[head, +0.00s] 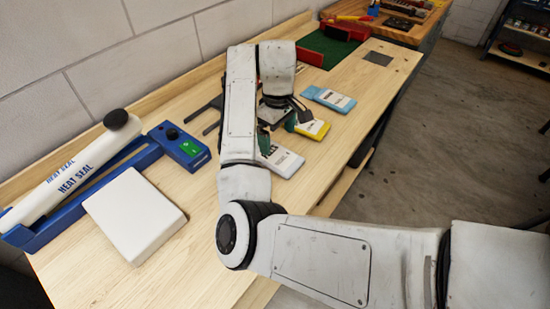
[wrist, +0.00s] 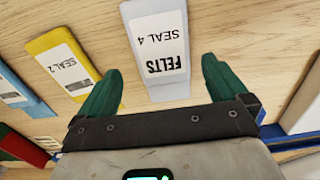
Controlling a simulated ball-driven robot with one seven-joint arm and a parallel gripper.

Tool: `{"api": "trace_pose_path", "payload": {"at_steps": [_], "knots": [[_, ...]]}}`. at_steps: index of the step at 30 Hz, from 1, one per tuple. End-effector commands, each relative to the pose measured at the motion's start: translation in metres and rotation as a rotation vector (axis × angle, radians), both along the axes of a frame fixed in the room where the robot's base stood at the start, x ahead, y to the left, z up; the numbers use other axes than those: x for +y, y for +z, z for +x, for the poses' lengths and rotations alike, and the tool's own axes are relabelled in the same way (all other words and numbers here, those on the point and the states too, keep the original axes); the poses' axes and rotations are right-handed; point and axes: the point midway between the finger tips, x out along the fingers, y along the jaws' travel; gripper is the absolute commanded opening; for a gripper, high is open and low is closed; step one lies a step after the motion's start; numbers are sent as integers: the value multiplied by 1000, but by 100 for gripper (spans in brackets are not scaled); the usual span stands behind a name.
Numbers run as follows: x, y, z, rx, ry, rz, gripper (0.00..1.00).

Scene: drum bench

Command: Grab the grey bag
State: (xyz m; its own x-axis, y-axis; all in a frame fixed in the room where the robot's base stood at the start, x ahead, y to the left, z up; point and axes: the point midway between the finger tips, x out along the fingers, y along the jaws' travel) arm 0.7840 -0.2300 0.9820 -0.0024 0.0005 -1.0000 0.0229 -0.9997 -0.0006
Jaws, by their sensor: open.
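The grey bag (head: 281,161) lies flat on the wooden bench, partly hidden by my arm in the head view. In the wrist view the grey bag (wrist: 158,48) has a white label reading FELTS SEAL 4. My gripper (wrist: 160,70) has green fingers, which are open and empty. The fingers appear on either side of the bag's near end in the wrist view. How high they are above it I cannot tell. In the head view my gripper (head: 277,130) is partly hidden behind my arm.
A yellow bag (head: 318,130) and a blue bag (head: 330,99) lie beyond the grey one. A blue and white heat sealer (head: 72,183), a blue control box (head: 180,147) and a white block (head: 134,215) occupy the left of the bench. Bare wood shows at the front.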

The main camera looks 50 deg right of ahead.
Motion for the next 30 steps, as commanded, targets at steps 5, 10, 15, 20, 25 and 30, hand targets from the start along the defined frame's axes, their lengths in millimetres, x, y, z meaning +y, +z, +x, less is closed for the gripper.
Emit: {"api": "trace_pose_path", "payload": {"at_steps": [5,10,15,20,25,30], "knots": [[1,-16,0,-1,1,0,100],[1,-28,2,1,1,2,100],[2,-53,5,0,0,2,100],[1,-67,5,-1,0,1,100],[1,-70,5,-2,-1,0,100],[1,-69,5,-2,-1,0,91]]}}
